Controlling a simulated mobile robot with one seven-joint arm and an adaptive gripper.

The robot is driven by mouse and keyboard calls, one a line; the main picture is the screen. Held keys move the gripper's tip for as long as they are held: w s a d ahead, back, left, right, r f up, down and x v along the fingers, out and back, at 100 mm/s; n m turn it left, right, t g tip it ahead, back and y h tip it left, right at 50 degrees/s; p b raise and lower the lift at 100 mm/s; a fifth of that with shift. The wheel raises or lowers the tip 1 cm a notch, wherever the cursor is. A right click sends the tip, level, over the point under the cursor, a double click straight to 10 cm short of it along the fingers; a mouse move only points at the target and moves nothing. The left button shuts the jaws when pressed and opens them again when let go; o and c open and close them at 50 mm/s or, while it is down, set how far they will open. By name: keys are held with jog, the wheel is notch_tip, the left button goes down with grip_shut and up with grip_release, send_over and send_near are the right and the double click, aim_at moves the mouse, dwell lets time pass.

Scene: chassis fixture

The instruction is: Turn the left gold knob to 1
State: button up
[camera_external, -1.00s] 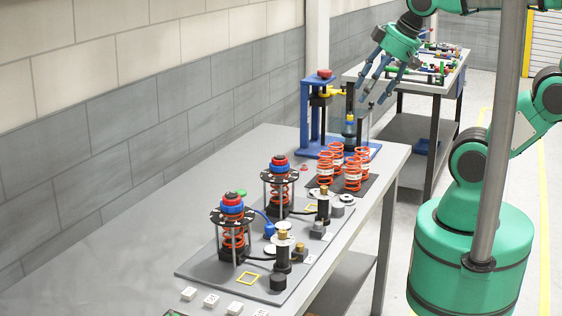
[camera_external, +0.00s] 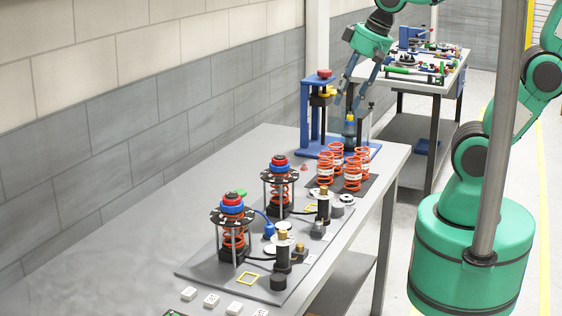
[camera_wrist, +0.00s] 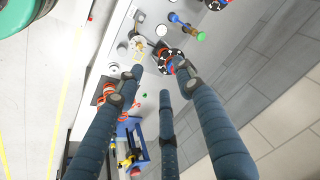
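Two gold knobs sit on black posts on the grey fixture plate (camera_external: 205,268): a nearer one (camera_external: 283,235) and a farther one (camera_external: 323,190). In the external view the nearer one is further left. Their number marks are too small to read. My gripper (camera_external: 347,104) hangs above the far end of the table near the blue press, well apart from both knobs. Its blue-grey fingers also show in the wrist view (camera_wrist: 160,75), spread with nothing between them. Part of the fixture shows beyond the fingertips there; I cannot tell the knobs' settings.
Two spring towers with black discs (camera_external: 218,217) rise left of the knobs. A second cluttered table (camera_external: 455,68) is behind.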

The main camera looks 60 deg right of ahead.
jog(key=w+a+f+m+g+p, duration=0.1)
jog(key=w+a+f+m+p, duration=0.15)
jog(key=a, duration=0.35)
jog(key=w+a+f+m+g+p, duration=0.1)
jog(key=w+a+f+m+g, duration=0.1)
jog(key=w+a+f+m, duration=0.3)
jog(key=m+g+p, duration=0.1)
jog(key=m+p, duration=0.1)
jog(key=m, duration=0.2)
send_over(283, 231)
notch_tip(283, 231, down, 7)
jog(key=shift+r+h, duration=0.15)
jog(key=shift+h, duration=0.15)
jog(key=shift+w+d+n, duration=0.1)
jog(key=shift+n, duration=0.15)
notch_tip(283, 231, down, 14)
jog(key=shift+r+b, duration=0.1)
jog(key=shift+b, duration=0.55)
grip_shut()
